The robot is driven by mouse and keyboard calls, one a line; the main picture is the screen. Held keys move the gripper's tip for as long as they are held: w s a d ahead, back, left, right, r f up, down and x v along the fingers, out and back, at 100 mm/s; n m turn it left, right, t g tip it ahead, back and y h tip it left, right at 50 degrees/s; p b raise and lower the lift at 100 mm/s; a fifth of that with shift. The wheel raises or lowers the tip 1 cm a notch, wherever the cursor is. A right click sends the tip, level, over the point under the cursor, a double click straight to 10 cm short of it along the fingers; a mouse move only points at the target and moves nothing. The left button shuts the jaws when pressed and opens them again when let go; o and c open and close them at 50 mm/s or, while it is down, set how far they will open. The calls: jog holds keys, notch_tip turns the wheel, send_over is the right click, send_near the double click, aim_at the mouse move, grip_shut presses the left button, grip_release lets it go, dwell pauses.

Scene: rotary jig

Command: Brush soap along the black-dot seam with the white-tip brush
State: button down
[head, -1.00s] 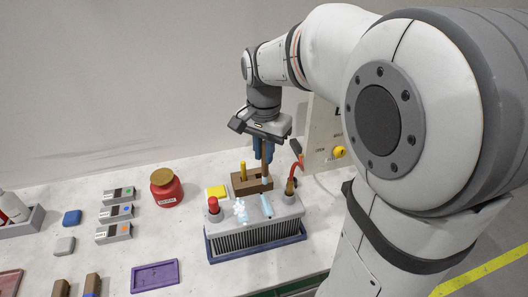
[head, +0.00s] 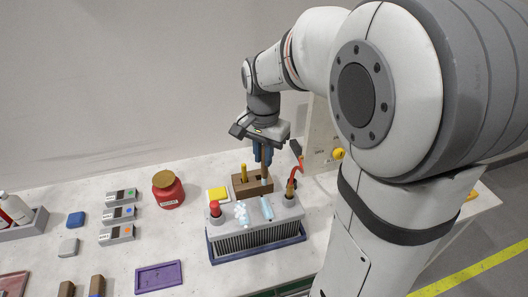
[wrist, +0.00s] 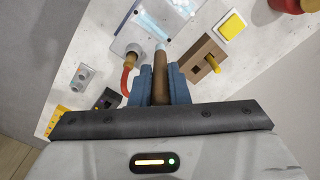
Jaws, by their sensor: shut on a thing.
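My gripper (head: 262,154) is shut on a brush (wrist: 160,76) with a brown handle, which also shows below the fingers in the head view (head: 265,170). Its pale tip (wrist: 161,47) points away from my gripper in the wrist view. The jig (head: 256,236) is a grey, finned block in a blue tray, in front of my gripper. White foam (head: 241,213) and a pale blue strip (head: 266,208) lie on its top. The strip also shows in the wrist view (wrist: 153,24).
A brown holder (head: 241,189) with a yellow handle stands beside the brush. A red hose (head: 292,177) rises at the jig's right end and a red knob (head: 215,207) at its left. A red jar (head: 168,192) and purple tray (head: 158,278) stand left.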

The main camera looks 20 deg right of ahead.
jog(key=shift+w+r+p, duration=0.2)
jog(key=shift+w+p, duration=0.1)
jog(key=shift+p, duration=0.1)
jog(key=shift+w+f, duration=0.2)
jog(key=shift+f, duration=0.2)
notch_tip(320, 180, down, 8)
jog(key=b, duration=0.5)
jog(key=shift+a+r, duration=0.1)
jog(key=shift+s, duration=0.15)
notch_tip(320, 180, up, 8)
jog(key=s+p, duration=0.2)
jog(key=p, duration=0.3)
jog(key=shift+p, duration=0.3)
